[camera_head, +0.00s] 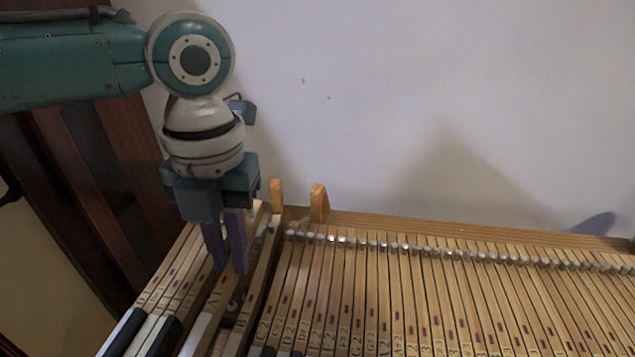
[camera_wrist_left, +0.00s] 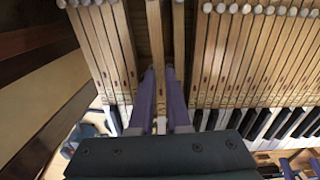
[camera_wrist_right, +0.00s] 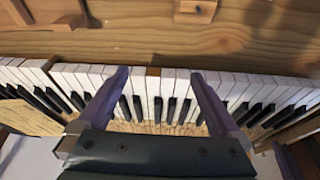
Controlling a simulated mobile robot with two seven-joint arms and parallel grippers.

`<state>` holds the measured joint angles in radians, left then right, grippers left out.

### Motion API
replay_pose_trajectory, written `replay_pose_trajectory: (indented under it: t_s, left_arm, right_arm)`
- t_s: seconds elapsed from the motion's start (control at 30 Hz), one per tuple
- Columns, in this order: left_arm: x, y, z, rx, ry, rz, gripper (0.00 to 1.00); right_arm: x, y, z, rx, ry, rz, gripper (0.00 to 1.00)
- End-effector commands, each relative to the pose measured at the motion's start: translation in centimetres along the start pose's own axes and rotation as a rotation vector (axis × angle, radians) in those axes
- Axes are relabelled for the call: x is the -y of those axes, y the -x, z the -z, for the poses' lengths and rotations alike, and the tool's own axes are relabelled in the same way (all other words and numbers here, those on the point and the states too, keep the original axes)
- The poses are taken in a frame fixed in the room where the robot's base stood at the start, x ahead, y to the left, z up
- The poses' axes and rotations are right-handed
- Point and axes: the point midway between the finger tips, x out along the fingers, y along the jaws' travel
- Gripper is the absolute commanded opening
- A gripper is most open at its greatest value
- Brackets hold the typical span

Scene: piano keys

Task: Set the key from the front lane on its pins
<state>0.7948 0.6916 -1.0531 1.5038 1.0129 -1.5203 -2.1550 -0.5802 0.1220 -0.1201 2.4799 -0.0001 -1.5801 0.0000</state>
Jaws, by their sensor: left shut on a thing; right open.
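My left gripper (camera_head: 232,268) points down over the left end of the key row and is shut on a long wooden key (camera_head: 208,308). In the left wrist view the key (camera_wrist_left: 154,35) runs lengthwise between the purple fingers, with its white front end (camera_wrist_left: 161,124) near the palm. Dark gaps show beside it. A small round metal pin (camera_head: 233,306) shows in the gap to its right in the head view. Whether the key sits on its pins is hidden. My right gripper (camera_wrist_right: 159,75) is open and empty above the white and black key fronts.
Several keys (camera_head: 160,290) lie close together on the left. A lone key (camera_head: 262,278) stands right of the gap, then a long packed row (camera_head: 400,300). Two wooden blocks (camera_head: 318,203) stand at the back rail. Bare wood (camera_wrist_right: 120,35) lies beyond the key fronts in the right wrist view.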

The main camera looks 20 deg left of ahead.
Motion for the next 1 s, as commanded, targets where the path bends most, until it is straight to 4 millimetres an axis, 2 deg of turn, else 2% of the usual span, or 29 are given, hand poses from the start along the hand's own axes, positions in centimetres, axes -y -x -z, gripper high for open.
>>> replay_pose_trajectory:
  t_s: [1.0]
  left_arm:
    - [0.01, 0.0, 0.03, -0.001, -0.001, 0.0, 0.0]
  right_arm:
    - [-0.03, 1.1, 0.36, 0.0, 0.0, 0.0, 1.0]
